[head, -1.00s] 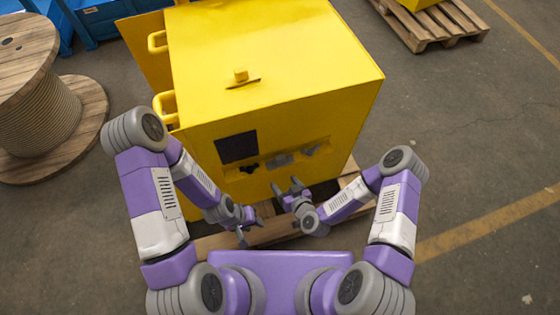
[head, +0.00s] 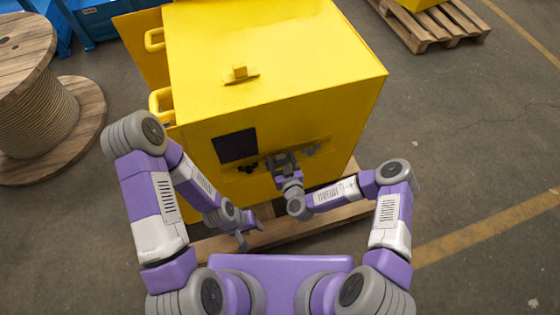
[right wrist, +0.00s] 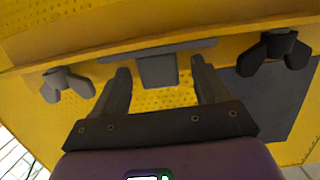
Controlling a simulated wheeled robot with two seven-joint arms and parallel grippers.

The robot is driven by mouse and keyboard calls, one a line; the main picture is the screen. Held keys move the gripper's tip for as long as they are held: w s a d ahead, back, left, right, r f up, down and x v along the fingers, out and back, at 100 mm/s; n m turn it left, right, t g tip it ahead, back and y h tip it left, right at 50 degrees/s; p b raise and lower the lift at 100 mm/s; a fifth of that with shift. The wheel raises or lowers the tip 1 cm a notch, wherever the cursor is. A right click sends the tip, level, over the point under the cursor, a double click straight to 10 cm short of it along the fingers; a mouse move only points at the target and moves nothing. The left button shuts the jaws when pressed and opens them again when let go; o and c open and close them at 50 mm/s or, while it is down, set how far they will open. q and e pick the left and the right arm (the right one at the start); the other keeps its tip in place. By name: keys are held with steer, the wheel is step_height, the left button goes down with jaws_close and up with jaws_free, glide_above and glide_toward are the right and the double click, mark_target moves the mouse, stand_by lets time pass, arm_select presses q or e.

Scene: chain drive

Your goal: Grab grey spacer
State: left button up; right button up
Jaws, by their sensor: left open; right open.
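The grey spacer (right wrist: 157,69) is a block with a wide flat plate along one edge, at the ledge on the yellow cabinet's front. In the right wrist view its block shows between the two fingers of my right gripper (right wrist: 160,64). The fingers are open, with a gap on each side of the block. In the head view my right gripper (head: 283,160) is at the ledge and largely hides the spacer. My left gripper (head: 249,237) is open and empty, low in front of the cabinet above the pallet.
A dark wing nut (right wrist: 274,50) and a grey wing nut (right wrist: 67,84) flank the spacer closely. The yellow cabinet (head: 270,60) has a dark panel (head: 236,146) and stands on a wooden pallet (head: 290,232). A cable reel (head: 45,110) stands at the left.

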steer(key=c, duration=1.2)
steer(key=shift+s+r, duration=0.1)
steer(key=shift+r, duration=0.1)
steer(key=shift+c, duration=0.2)
